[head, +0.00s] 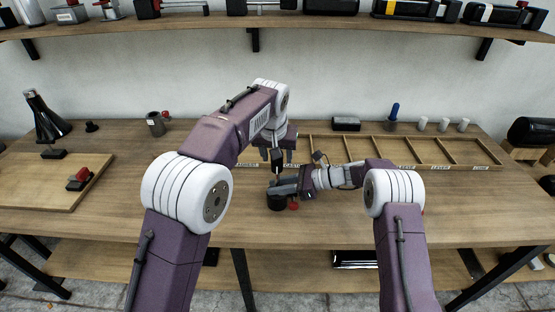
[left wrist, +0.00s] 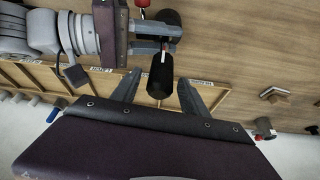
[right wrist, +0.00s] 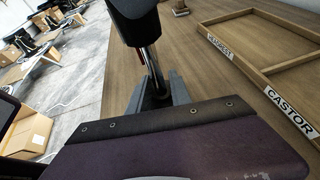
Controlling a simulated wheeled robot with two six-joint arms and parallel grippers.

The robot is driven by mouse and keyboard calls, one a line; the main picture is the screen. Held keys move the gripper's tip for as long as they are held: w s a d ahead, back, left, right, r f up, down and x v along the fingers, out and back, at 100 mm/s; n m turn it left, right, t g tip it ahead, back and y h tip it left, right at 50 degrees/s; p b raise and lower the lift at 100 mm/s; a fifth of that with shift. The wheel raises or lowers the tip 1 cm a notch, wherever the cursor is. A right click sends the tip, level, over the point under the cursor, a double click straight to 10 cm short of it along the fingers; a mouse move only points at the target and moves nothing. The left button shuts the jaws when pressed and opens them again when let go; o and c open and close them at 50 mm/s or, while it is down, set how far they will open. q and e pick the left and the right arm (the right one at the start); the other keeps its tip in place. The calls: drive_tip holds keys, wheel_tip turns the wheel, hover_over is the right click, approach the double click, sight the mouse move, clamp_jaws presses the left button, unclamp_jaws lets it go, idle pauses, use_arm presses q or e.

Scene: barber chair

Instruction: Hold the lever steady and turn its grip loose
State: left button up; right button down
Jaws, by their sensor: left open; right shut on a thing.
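The lever stands upright from a round black base (head: 277,203) with a red part beside it, on the table. Its black grip (left wrist: 160,82) is at the top, and its metal shaft (right wrist: 152,70) runs below. My right gripper (head: 287,187) is shut on the shaft below the grip; its fingers also show in the right wrist view (right wrist: 157,95). My left gripper (head: 277,157) points down from above and is open. In the left wrist view its two fingers (left wrist: 159,76) stand on either side of the grip, with gaps visible. The finger ends are small in the head view.
A wooden compartment tray (head: 350,163) with labels lies just behind and right of the lever. A wooden board (head: 40,190) with a red-and-black part (head: 79,179) is at the left. A grey cup-like part (head: 155,124) stands behind. The table's front middle is clear.

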use_arm(q)
drive_tip(key=shift+x, duration=1.35)
clamp_jaws()
drive_tip(key=shift+n, duration=0.4)
drive_tip(key=n+y, duration=0.1)
drive_tip(key=n, duration=0.1)
drive_tip(key=n+y, duration=0.1)
drive_tip(key=n, duration=0.2)
drive_tip(key=shift+a, duration=0.2)
drive_tip(key=n, duration=0.2)
drive_tip(key=n+g+y, duration=0.1)
drive_tip(key=shift+a+r+n, duration=0.1)
drive_tip(key=shift+a+n, duration=0.05)
drive_tip(key=shift+n, duration=0.25)
drive_tip(key=shift+n+y, duration=0.3)
drive_tip(key=shift+y, duration=0.1)
drive_tip(key=shift+s+a, duration=0.1)
